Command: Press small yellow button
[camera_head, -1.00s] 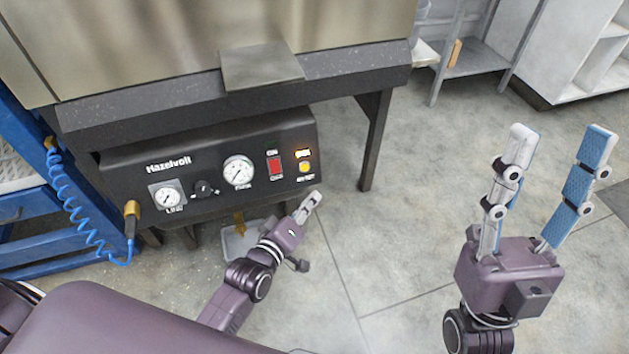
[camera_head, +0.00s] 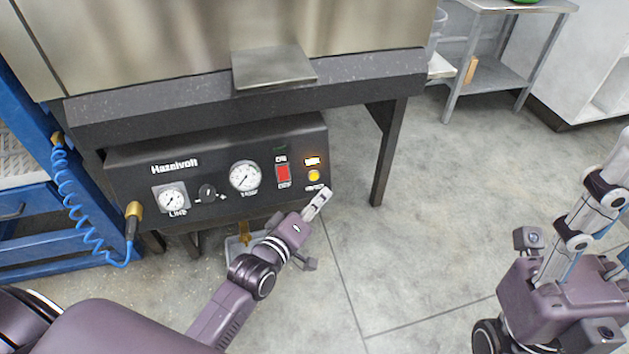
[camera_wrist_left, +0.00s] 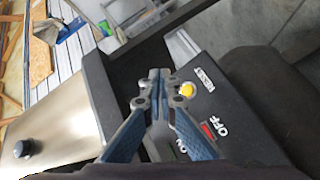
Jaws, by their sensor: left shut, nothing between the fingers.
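The small yellow button (camera_head: 314,176) is on the right end of a black control panel (camera_head: 230,205), below a lit amber lamp (camera_head: 312,161). In the left wrist view the yellow button (camera_wrist_left: 187,89) shows just right of the fingertips, beside the RESET label. My left gripper (camera_head: 318,203) is shut and empty, its tips just below the button in the head view. I cannot tell whether the tips touch the panel. My right gripper (camera_head: 608,190) is partly cut off by the right edge of the head view, away from the panel; its fingertips are not fully shown.
A red switch (camera_head: 283,173) and a round gauge (camera_head: 244,176) lie left of the button; another gauge (camera_head: 173,199) is further left. A dark ledge (camera_head: 200,97) juts out above the panel. A blue frame with a coiled hose (camera_head: 72,200) stands left.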

